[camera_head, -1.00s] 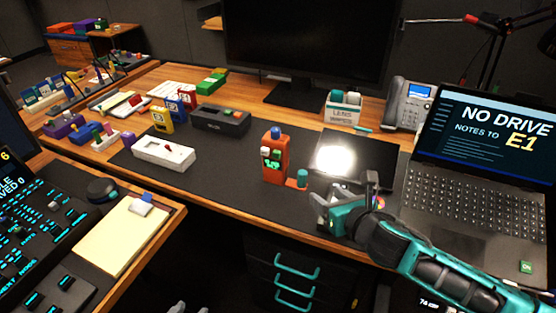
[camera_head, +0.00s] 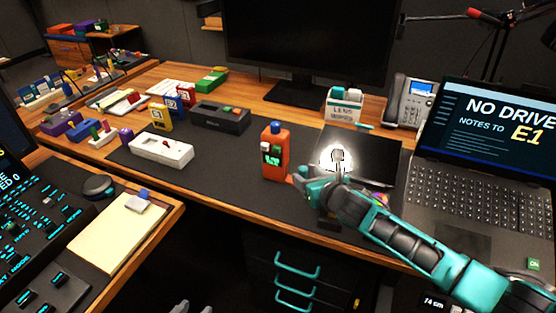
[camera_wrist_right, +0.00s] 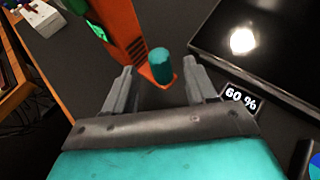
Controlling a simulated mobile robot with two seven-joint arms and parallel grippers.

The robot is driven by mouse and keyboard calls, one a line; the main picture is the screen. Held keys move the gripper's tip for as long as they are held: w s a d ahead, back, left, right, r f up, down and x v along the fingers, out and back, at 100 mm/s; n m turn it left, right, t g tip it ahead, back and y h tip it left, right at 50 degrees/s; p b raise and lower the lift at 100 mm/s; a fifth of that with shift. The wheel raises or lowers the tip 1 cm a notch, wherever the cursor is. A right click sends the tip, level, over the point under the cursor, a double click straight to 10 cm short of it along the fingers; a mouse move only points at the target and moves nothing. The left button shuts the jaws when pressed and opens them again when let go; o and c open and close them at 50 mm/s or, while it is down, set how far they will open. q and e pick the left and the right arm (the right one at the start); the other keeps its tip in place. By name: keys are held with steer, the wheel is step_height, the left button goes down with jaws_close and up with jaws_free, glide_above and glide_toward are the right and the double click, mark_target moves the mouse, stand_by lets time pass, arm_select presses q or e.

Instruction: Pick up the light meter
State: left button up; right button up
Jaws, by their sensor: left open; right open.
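An orange upright device (camera_head: 274,152) with a blue top and a small green display stands on the dark desk mat. It is likely the light meter, but I can read no name on it. In the right wrist view, its orange body (camera_wrist_right: 122,28) has a low foot with a teal cylinder (camera_wrist_right: 160,66). My right gripper (camera_head: 318,170) is open just right of the device. In the right wrist view, the cylinder appears between the open fingertips (camera_wrist_right: 161,76), with gaps on both sides. My left gripper (camera_head: 190,306) shows only its tips at the bottom edge, open and empty.
A black panel (camera_head: 375,150) with a bright spot lies right of the device, beside a "60 %" tag (camera_wrist_right: 241,97). A laptop (camera_head: 465,190) stands further right. A white box (camera_head: 160,150) and a black box (camera_head: 220,117) are left. Bare mat lies between.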

steer(key=shift+b+x, duration=0.3)
steer(key=shift+x, duration=1)
steer(key=c, duration=1)
